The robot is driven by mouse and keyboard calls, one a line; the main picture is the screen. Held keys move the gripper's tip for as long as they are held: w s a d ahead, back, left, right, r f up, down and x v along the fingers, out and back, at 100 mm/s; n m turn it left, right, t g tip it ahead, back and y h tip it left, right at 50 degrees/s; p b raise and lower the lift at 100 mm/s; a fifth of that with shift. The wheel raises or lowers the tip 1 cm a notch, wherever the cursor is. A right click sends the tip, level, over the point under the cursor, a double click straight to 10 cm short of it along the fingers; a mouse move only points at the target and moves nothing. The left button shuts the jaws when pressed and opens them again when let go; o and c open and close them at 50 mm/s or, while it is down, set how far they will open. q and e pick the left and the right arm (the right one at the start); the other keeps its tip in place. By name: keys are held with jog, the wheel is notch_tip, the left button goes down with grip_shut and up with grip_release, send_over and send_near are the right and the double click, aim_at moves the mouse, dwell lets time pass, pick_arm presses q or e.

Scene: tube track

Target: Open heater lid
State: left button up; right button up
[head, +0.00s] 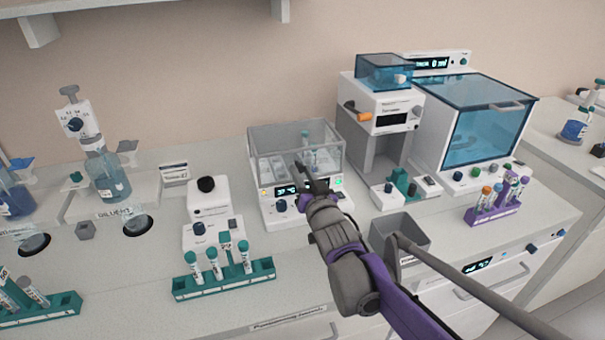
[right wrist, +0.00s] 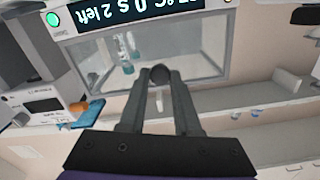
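The heater (head: 260,199) is a white box at the middle of the bench, with a lit display on its front. Its clear, grey-edged lid (head: 268,140) is down, and teal-capped tubes show through it. The lid also shows in the right wrist view (right wrist: 205,62), which is upside down. A dark round knob (right wrist: 160,74) lies between my right fingertips there. My right gripper (head: 312,176) is at the heater's front, over its display. Its two fingers are apart with the knob filling the gap; whether they press on it cannot be seen. My left gripper is out of view.
A teal rack (head: 225,282) with several tubes stands front left of the heater. A small white device (head: 208,200) is on its left. A grey bin (head: 402,225) and a tall white machine (head: 385,110) are on its right. A purple rack (head: 490,213) stands further right.

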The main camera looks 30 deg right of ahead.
grip_shut()
dwell(1.0)
